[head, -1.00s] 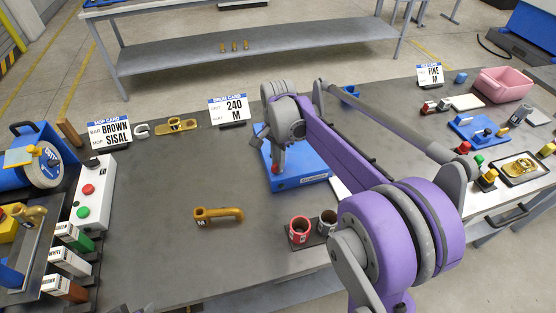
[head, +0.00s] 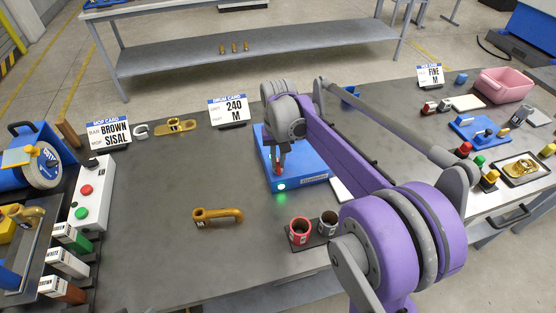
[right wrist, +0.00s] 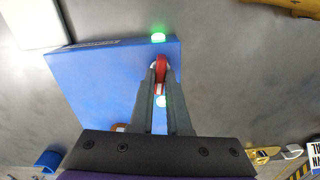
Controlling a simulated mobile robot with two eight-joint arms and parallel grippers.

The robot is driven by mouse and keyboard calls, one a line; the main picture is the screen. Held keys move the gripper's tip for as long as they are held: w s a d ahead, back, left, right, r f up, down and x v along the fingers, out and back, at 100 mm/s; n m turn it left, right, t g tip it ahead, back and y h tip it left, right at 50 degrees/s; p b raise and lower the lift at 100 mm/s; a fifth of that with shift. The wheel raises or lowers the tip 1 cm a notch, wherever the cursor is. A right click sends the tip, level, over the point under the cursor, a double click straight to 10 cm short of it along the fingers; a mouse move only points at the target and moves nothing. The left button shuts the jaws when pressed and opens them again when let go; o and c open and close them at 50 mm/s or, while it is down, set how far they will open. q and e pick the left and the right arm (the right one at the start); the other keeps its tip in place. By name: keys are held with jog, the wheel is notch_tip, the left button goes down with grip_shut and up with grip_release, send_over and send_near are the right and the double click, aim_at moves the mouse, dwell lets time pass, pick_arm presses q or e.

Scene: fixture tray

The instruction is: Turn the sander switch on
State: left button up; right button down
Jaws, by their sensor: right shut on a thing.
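The blue sander box (head: 305,174) sits on the grey bench near its middle. A green light (head: 282,186) glows on its near edge; it also shows in the right wrist view (right wrist: 158,38). My right gripper (head: 279,172) is at the box's near left part. In the right wrist view its fingers (right wrist: 161,78) are shut on the red switch (right wrist: 161,66) of the box, just beside the green light. The fingers hide part of the switch. A second bright glow shows between the fingers. My left gripper is not in view.
A red cup (head: 299,232) and a dark cup (head: 328,224) stand in front. A white box with red and green buttons (head: 91,192) is at the left.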

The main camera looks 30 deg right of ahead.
aim_at(278, 163)
jog(key=shift+n, duration=0.9)
jog(key=c, duration=0.9)
grip_release()
jog(key=shift+r, duration=0.1)
notch_tip(278, 163, up, 11)
jog(key=shift+f+p, duration=0.2)
jog(key=shift+p, duration=0.1)
